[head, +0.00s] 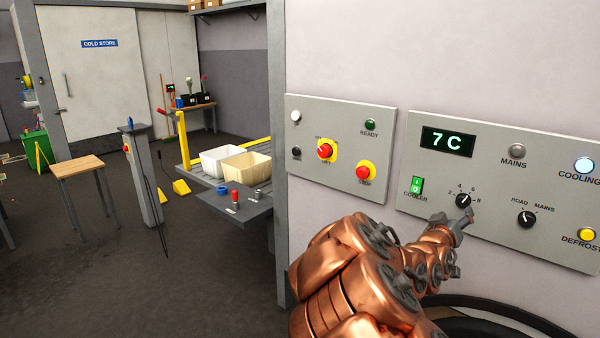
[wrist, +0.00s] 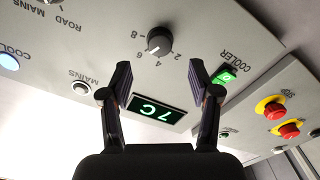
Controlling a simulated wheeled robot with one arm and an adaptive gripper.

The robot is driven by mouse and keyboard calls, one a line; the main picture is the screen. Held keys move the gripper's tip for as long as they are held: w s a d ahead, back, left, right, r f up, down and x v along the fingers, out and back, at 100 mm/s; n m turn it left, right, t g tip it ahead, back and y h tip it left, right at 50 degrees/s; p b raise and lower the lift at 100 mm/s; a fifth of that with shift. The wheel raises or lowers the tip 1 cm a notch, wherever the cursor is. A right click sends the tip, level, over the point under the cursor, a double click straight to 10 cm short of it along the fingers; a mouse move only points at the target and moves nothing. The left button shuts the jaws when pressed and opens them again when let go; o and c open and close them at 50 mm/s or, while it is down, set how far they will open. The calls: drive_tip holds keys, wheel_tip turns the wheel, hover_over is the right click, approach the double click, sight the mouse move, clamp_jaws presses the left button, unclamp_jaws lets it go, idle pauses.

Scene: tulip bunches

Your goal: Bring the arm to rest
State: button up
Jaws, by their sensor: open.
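My copper-coloured arm reaches up from the bottom of the head view to the grey cooler panel (head: 480,240). My gripper (head: 453,222) is in front of the panel, close to the temperature dial (head: 463,201). In the wrist view my gripper (wrist: 160,78) is open and empty, with its two fingers apart. The black dial (wrist: 159,41) lies beyond the fingertips, between their lines, and I see no contact. The display (head: 447,142) reads 7 C. The cooler switch (head: 416,186) is lit green and the cooling lamp (head: 584,165) glows pale blue.
A second panel (head: 340,152) with red buttons is on the wall to the left. A grey shelf (head: 258,205) below it holds small items, near two pale crates (head: 222,158). A wooden stool (head: 78,166) stands further left. Open floor (head: 110,280) lies at the lower left.

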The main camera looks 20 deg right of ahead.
drive_tip(key=s+a+f+g+y+p, duration=0.1)
drive_tip(key=s+a+f+g+y, duration=0.2)
drive_tip(key=a, duration=0.6)
drive_tip(key=s+a+f+g+y, duration=0.1)
drive_tip(key=s+a+f+y, duration=0.35)
drive_tip(key=a, duration=0.35)
drive_tip(key=s+a+f+g+y+p, duration=0.1)
drive_tip(key=s+a+f+g+y, duration=0.25)
drive_tip(key=a, duration=0.55)
drive_tip(key=s+a+r+n+g+y, duration=0.1)
drive_tip(key=s+a+n+g+y, duration=0.1)
drive_tip(key=s+a, duration=0.4)
drive_tip(key=s+a+r+n+g+y, duration=0.1)
drive_tip(key=s+a, duration=0.4)
drive_tip(key=s, duration=1.2)
drive_tip(key=shift+s+a+r+n+g+y, duration=0.15)
drive_tip(key=shift+a+r+n+g+y, duration=0.25)
drive_tip(key=shift+n+g, duration=0.5)
